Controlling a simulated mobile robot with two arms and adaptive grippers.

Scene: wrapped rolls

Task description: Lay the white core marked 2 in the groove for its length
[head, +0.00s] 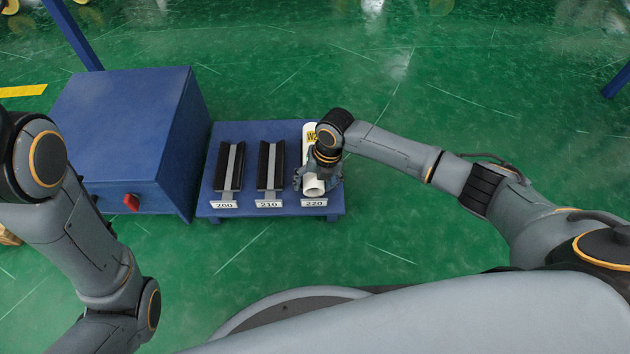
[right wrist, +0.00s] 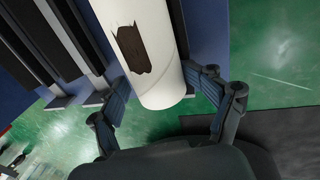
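The white core (head: 309,137) has a yellow label reading "W2", partly covered by my arm. It lies lengthwise over the place marked 220 (head: 313,202), at the right of the blue stand (head: 248,146). My right gripper (head: 316,182) is over its near end. In the right wrist view the core (right wrist: 157,78) shows a dark brown patch, and the fingers of my right gripper (right wrist: 156,92) stand open on either side of it. The groove under it is hidden. My left gripper is out of view; only my left arm shows.
Two empty dark grooves, marked 200 (head: 223,204) and 210 (head: 268,203), lie left of the core. A large blue box (head: 125,125) with a red knob (head: 131,202) stands left of the stand. Green floor is clear behind and in front.

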